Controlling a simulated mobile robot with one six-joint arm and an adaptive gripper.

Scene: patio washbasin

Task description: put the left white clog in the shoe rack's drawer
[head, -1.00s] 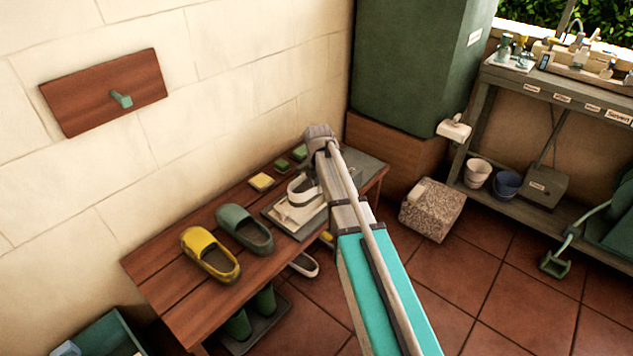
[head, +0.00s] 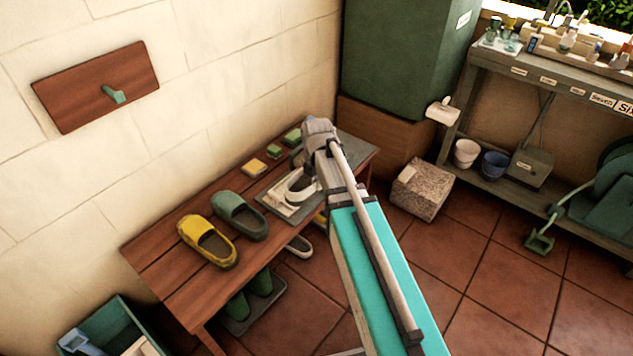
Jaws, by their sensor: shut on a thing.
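A white clog (head: 298,186) is at the grey tray (head: 275,203) on the wooden bench (head: 160,262), partly hidden by my arm. My gripper (head: 297,160) is at the clog's far end, mostly hidden behind my wrist, and is shut on the clog. I cannot tell whether the clog is lifted clear of the tray. Another whitish shoe (head: 300,246) shows partly below the bench's front edge. No drawer can be made out clearly.
A yellow clog (head: 208,243) and a grey-green clog (head: 240,216) stand left of the tray. Small sponges (head: 254,167) lie behind it. Green boots (head: 260,283) stand under the bench. A green crate (head: 112,330) is at lower left. A stone block (head: 421,190) stands right.

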